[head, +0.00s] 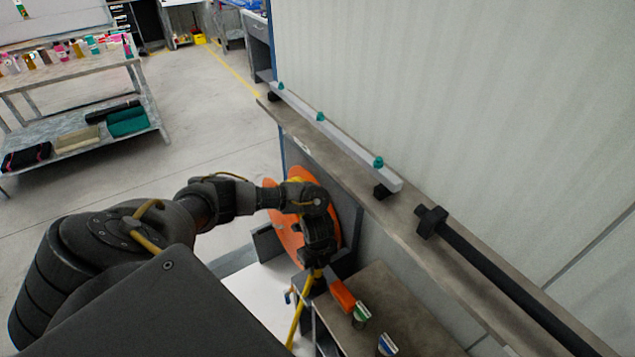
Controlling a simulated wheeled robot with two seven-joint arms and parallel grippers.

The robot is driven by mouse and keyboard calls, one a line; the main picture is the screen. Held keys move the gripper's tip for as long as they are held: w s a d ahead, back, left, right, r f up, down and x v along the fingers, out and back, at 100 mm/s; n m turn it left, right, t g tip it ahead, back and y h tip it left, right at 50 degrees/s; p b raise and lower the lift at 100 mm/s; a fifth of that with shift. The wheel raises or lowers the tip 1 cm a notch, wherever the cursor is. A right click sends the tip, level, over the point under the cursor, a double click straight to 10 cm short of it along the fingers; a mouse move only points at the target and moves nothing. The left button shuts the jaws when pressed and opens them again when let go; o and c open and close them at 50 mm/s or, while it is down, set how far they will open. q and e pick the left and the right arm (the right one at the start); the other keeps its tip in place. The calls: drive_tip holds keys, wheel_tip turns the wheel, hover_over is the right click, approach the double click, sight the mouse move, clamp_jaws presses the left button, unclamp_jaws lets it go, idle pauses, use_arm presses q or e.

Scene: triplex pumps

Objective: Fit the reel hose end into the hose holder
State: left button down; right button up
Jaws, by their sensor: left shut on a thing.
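The orange hose reel (283,228) stands against the wall panel, partly hidden behind my left arm. My left gripper (317,262) points downward in front of the reel and is shut on the yellow reel hose end (317,273). Yellow hose (296,325) runs down from just below the fingers toward the bottom of the picture. The fingers cover most of the hose end. I cannot tell for certain which part is the hose holder. My right gripper is not in view.
A small bench (405,315) right of the gripper carries an orange block (342,295) and two small cups (361,315). A long ledge (350,178) with a rail and a black bar (490,270) runs above it. Open floor lies to the left.

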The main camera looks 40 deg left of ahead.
use_arm(q)
wheel_tip(320, 180, down, 3)
drive_tip(key=shift+r, duration=0.1)
drive_tip(key=c, duration=1.1)
unclamp_jaws()
wheel_tip(320, 180, up, 12)
drive_tip(key=shift+p, duration=1.1)
drive_tip(key=shift+d, duration=0.1)
